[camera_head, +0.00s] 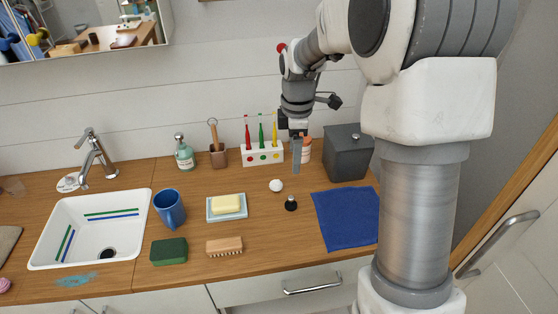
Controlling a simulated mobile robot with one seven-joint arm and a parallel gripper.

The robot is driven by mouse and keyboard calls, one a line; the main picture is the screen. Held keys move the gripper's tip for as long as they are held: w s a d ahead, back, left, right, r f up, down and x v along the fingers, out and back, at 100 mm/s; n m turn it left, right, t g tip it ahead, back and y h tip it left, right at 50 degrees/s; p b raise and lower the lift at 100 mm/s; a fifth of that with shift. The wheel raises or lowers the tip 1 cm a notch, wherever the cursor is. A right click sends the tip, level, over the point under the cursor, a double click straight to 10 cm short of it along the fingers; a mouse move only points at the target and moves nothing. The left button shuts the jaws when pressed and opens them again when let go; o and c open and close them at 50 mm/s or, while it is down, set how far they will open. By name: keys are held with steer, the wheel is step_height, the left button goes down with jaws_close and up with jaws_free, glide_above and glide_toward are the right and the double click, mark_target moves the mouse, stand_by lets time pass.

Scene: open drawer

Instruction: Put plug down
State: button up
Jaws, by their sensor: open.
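A small black plug (291,204) stands on the wooden counter (190,274), left of the blue cloth. My gripper (297,168) points down above the counter, behind and higher than the plug in the picture. It is open and apart from the plug, with nothing seen between its fingers. The fingers show nearly edge-on, so their gap is hard to see.
A white ball (276,186) lies close to the plug. A toothbrush holder (262,155), an orange-white bottle (305,150) and a grey bin (347,153) stand behind. A soap dish (227,215), brush (225,247), blue cloth (346,216) and sink (60,225) surround some bare counter.

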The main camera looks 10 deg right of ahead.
step_height(320, 180, down, 3)
steer(key=w+n, duration=0.1)
steer(key=w, duration=0.1)
glide_above(291, 197)
steer(key=f, duration=1)
steer(key=shift+s+d+f, duration=0.15)
steer(key=shift+s+f, duration=0.15)
steer(key=shift+f, duration=0.05)
steer(key=shift+w+f, duration=0.15)
steer(key=shift+f, duration=1.45)
steer(key=shift+w+f, duration=0.15)
steer(key=shift+f, duration=1.45)
jaws_close()
